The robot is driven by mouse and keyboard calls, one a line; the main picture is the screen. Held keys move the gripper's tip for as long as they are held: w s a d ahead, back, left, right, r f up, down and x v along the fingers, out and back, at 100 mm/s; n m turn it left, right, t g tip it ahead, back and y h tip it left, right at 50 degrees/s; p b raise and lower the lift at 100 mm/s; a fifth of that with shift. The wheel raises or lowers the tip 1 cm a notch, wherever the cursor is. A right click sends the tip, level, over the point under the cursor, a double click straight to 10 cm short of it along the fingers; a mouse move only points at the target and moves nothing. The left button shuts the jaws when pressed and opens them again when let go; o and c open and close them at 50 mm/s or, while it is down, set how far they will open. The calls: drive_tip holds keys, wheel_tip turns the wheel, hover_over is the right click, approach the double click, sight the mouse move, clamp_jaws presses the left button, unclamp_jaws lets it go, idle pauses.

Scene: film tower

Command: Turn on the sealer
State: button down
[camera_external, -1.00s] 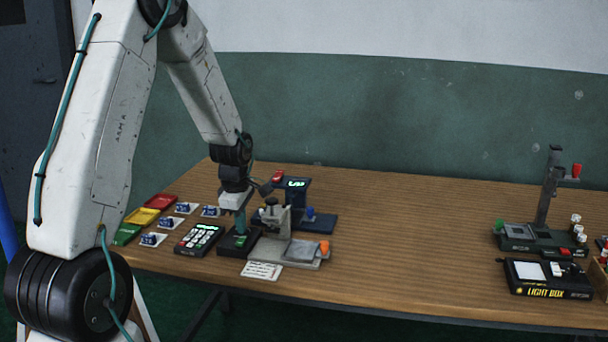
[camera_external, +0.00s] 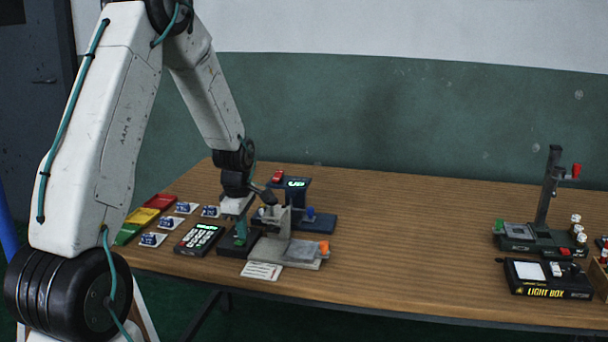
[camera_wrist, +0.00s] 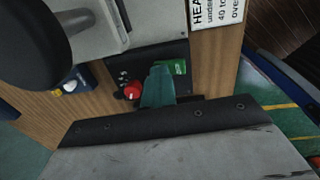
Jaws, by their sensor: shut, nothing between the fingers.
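The sealer is probably the grey metal press (camera_external: 276,222) with a flat plate and an orange knob (camera_external: 324,246), mid-table left. A low black box (camera_external: 229,251) stands against its left side. In the wrist view this black box (camera_wrist: 122,62) carries a red round knob (camera_wrist: 133,91), small pale studs and a green patch (camera_wrist: 179,67). My gripper (camera_external: 240,241) points down over the black box, its teal fingers shut and empty. In the wrist view the fingers (camera_wrist: 160,75) lie between the red knob and the green patch and hide part of the panel. I cannot tell whether they touch it.
A keypad (camera_external: 199,239) stands close left, and a white card (camera_external: 262,270) lies in front. A dark blue device with a lit display (camera_external: 296,183) stands behind. The table's middle is clear; a light box (camera_external: 548,280) is at right.

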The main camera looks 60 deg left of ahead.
drive_tip(key=shift+s+d, duration=0.55)
drive_tip(key=shift+s, duration=0.05)
drive_tip(key=shift+r, duration=0.1)
wheel_tip(320, 180, up, 14)
drive_tip(key=s+d, duration=0.1)
drive_tip(key=shift+s+d, duration=0.15)
drive_tip(key=shift+d, duration=0.05)
drive_tip(key=shift+a, duration=0.1)
approach(239, 242)
drive_tip(key=f, duration=0.2)
drive_tip(key=w+a+f, duration=0.1)
drive_tip(key=f, duration=0.1)
drive_tip(key=w+a+f, duration=0.1)
drive_tip(key=f, duration=0.2)
idle(0.7)
